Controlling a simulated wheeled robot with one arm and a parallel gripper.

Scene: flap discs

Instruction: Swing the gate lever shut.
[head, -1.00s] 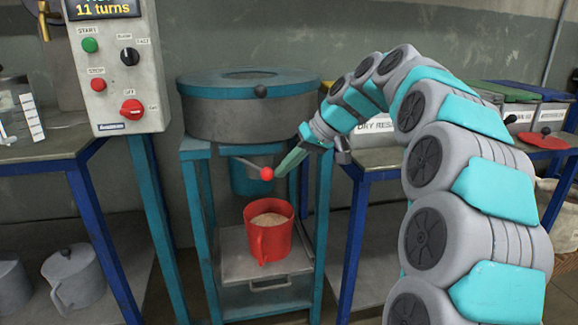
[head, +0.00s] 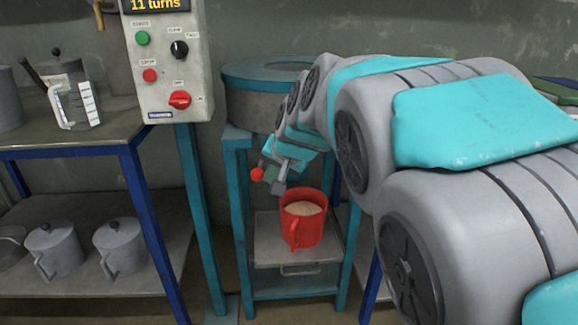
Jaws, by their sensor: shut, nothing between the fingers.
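The gate lever ends in a red ball knob (head: 257,174), below the drum of the blue-and-grey mixer (head: 258,105). The lever's rod is mostly hidden behind my gripper. My gripper (head: 271,182) is shut and empty, with its fingers right beside the knob on its right. I cannot tell whether they touch it. A red jug (head: 302,222) filled with pale grainy material stands upright under the mixer, on a grey pull-out tray (head: 268,245).
A control box (head: 168,65) reading "11 turns" stands left of the mixer. A workbench (head: 95,135) at left holds a measuring jug (head: 75,105), with grey lidded pots (head: 120,248) on its lower shelf. My arm covers the right side.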

